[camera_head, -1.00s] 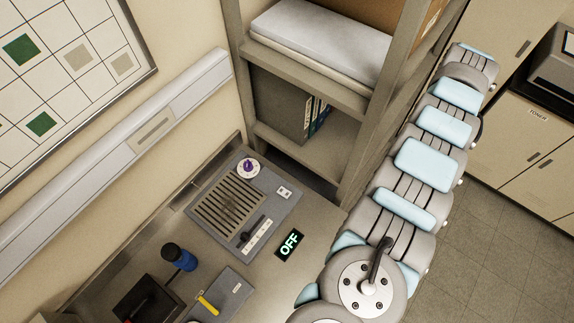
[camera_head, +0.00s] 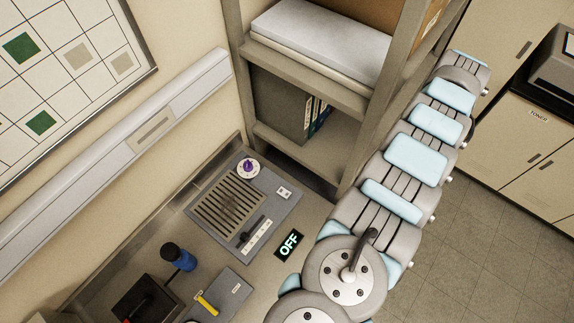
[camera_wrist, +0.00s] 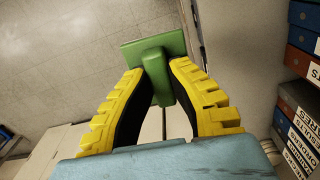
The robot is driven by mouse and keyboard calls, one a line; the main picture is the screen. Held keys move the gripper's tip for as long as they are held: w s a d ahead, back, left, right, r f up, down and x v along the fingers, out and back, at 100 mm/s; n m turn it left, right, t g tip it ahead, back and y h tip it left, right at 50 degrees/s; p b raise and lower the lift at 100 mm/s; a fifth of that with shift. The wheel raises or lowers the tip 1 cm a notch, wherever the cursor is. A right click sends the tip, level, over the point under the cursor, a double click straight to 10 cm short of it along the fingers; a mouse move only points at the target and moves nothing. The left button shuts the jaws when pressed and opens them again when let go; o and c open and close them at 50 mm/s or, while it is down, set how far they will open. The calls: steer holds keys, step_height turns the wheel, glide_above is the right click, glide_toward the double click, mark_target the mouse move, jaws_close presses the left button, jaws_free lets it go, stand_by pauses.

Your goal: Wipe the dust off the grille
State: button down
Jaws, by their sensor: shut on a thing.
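The slatted grille (camera_head: 228,208) is set in a grey panel on the bench in the head view. Its middle looks slightly darker, but I cannot clearly make out the dust. In the wrist view my gripper (camera_wrist: 158,70), with yellow and black fingers, is shut on the handle of a green tool (camera_wrist: 152,50) with a flat, wide head. The tool is held in the air, with floor and wall behind it. The grille is not in the wrist view, and my gripper is not in the head view.
The panel also carries a purple knob (camera_head: 249,167) and a black lever (camera_head: 252,234). An OFF display (camera_head: 289,244) is beside it. A shelf unit (camera_head: 350,110) stands behind the bench.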

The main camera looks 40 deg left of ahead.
steer(key=shift+d+f, duration=0.1)
steer(key=shift+f, duration=0.05)
steer(key=shift+f, duration=0.5)
steer(key=shift+s+f, duration=0.1)
steer(key=shift+f, duration=0.2)
stand_by(0.5)
steer(key=shift+a+f, duration=0.2)
steer(key=shift+f, duration=0.05)
steer(key=shift+f, duration=0.1)
steer(key=shift+s+f, duration=0.1)
steer(key=shift+f, duration=0.3)
stand_by(0.4)
